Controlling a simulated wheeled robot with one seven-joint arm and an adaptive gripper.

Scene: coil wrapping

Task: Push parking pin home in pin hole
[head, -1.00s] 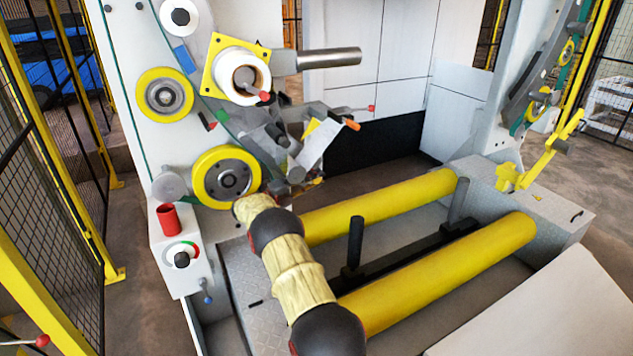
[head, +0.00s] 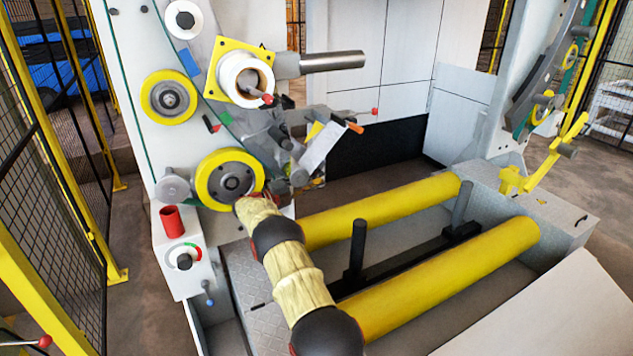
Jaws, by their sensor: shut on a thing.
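My arm reaches up from the bottom middle to the machine's left upright. My gripper (head: 299,178) is at its far end, just right of the lower yellow-rimmed wheel (head: 230,180), partly hidden among grey machine parts. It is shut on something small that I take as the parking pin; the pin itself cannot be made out. The pin hole cannot be made out either, so I cannot tell how deep the pin sits.
A white roll on a yellow square plate (head: 222,68) and a steel bar (head: 335,61) are above the gripper. A tilted pale plate (head: 322,148) and an orange-tipped handle (head: 355,128) are close to its right. Yellow rollers (head: 440,275) and a black post (head: 358,245) lie below right.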

